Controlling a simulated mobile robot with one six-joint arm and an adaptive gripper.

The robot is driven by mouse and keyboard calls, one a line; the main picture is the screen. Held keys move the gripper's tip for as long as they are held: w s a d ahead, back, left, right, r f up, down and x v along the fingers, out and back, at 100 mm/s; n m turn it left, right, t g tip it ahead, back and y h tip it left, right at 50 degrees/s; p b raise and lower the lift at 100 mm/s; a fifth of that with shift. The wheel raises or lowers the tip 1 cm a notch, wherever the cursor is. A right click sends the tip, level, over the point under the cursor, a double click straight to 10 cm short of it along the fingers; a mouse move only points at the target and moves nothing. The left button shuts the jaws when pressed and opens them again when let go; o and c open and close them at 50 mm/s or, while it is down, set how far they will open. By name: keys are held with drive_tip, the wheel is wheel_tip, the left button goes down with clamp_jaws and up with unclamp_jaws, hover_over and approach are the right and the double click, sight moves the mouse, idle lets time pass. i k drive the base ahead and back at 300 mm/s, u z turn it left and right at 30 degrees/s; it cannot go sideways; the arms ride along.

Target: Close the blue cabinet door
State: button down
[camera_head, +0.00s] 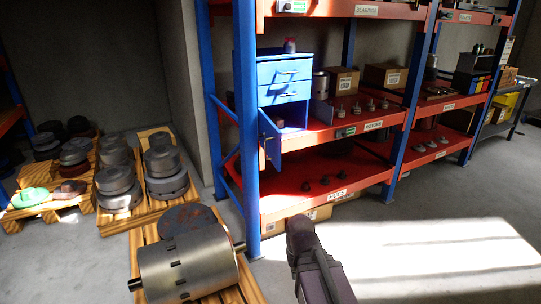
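The blue cabinet (285,74) stands on the middle red shelf of the rack, with two drawers shut above a lower compartment. Its small blue door (270,138) stands open, swung out toward the front at the left side of that compartment. A small dark object (280,124) shows inside the opening. My gripper (300,236) is at the bottom middle, dark, in front of the lower shelf and below the door, apart from it. Its fingers cannot be made out clearly, and nothing is seen held.
A blue rack upright (246,150) stands just left of the door. Cardboard boxes (343,80) and small parts sit right of the cabinet. A large metal rotor (188,264) lies on a pallet at lower left. Sunlit floor (430,255) at right is clear.

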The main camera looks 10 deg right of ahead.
sight(272, 144)
drive_tip(key=z, duration=0.05)
drive_tip(key=i, duration=1)
drive_tip(key=u, duration=0.05)
